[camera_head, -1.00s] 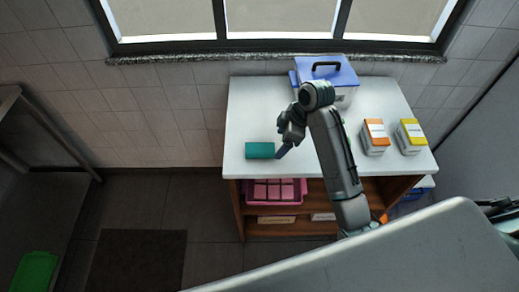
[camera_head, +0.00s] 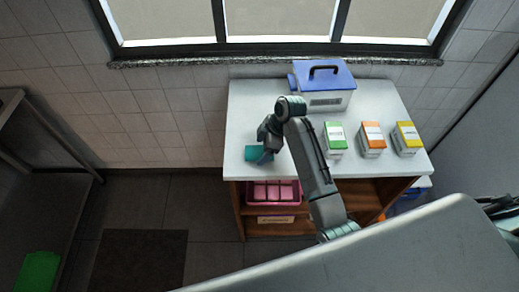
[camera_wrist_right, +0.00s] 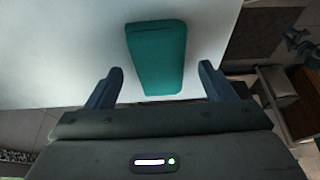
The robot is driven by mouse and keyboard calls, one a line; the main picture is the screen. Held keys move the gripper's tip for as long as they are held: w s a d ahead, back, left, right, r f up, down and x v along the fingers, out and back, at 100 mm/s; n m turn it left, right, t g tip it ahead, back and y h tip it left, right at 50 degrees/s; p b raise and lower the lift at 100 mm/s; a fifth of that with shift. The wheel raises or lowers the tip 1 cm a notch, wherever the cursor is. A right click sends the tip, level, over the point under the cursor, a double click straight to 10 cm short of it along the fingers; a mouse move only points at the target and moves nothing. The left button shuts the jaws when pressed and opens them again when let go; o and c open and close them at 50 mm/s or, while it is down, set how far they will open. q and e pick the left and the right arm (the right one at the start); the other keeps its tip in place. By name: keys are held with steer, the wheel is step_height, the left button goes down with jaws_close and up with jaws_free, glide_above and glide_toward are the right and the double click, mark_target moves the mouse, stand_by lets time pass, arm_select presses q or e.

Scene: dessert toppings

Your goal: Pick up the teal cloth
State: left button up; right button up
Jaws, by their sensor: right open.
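The teal cloth (camera_head: 253,154) is a folded rectangular block lying flat on the white counter top, near its front left corner. In the right wrist view the teal cloth (camera_wrist_right: 157,57) lies ahead of my jaws, roughly centred, with its near end close to the line between the fingertips. My right gripper (camera_head: 266,154) is over the cloth's right side in the head view and hides part of it. The right wrist view shows its two fingers (camera_wrist_right: 160,80) wide apart with nothing held between them. My left gripper is in neither view.
The white counter (camera_head: 245,105) also holds a blue-lidded box (camera_head: 325,85) at the back, and a green carton (camera_head: 335,138), an orange carton (camera_head: 373,138) and a yellow carton (camera_head: 407,138) at the right. A pink crate (camera_head: 272,193) sits on the shelf below.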

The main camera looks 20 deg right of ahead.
steer(key=shift+a+f, duration=0.2)
steer(key=shift+f, duration=0.35)
steer(key=shift+f, duration=0.15)
steer(key=c, duration=1.1)
steer(key=shift+o, duration=0.2)
steer(key=shift+w+r, duration=0.1)
steer(key=shift+r, duration=0.2)
steer(key=r+b, duration=0.1)
steer(key=s+r+b, duration=0.1)
steer(key=r, duration=0.1)
steer(key=s+r+b, duration=0.1)
steer(key=s, duration=1.4)
steer(key=shift+a+r, duration=0.4)
steer(key=shift+a, duration=0.05)
